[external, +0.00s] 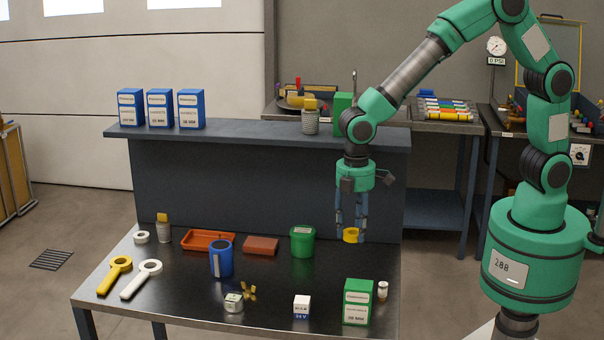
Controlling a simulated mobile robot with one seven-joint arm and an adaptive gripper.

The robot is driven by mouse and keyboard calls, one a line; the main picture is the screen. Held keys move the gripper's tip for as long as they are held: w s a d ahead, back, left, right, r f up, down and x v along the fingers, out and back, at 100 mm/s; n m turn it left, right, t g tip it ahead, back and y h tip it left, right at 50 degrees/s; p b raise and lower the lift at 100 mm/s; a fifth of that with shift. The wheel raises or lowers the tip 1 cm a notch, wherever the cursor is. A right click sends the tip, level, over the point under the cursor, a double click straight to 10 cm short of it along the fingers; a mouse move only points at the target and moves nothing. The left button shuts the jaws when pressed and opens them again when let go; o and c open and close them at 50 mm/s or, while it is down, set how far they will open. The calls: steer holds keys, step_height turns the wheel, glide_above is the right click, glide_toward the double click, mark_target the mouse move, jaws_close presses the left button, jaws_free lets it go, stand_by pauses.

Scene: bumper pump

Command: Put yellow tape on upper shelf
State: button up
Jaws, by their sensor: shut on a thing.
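The yellow tape (351,235) is a small yellow ring held between the fingertips of my gripper (351,228). My gripper points down and is shut on the tape, over the right part of the black table and in front of the shelf's front panel. I cannot tell the exact gap between the tape and the table. The upper shelf (250,133) is a dark grey ledge along the back of the table, higher than the tape.
Several blue boxes (159,108) stand on the shelf's left part, and a yellow-capped jar (310,117) on its right part. The shelf's middle is clear. On the table, a green canister (302,242), a blue mug (221,258) and a green box (357,301) stand near my gripper.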

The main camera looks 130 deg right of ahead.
step_height(320, 180, up, 35)
steer(key=s+a+p, duration=0.2)
steer(key=s+p, duration=1)
steer(key=s, duration=1.3)
steer(key=s+a+f+p, duration=0.1)
steer(key=s+f, duration=0.3)
steer(key=f, duration=0.1)
steer(key=shift+a+f, duration=0.2)
steer(key=shift+f, duration=0.1)
steer(key=w+d, duration=0.3)
steer(key=w, duration=0.1)
steer(key=w+d+f, duration=0.1)
steer(key=w+d, duration=0.1)
steer(key=w, duration=0.2)
steer(key=w+d+p, duration=0.1)
steer(key=w+d, duration=0.2)
steer(key=w, duration=0.1)
steer(key=shift+w+d+f, duration=0.15)
steer(key=shift+w+d, duration=0.05)
steer(key=shift+d, duration=0.15)
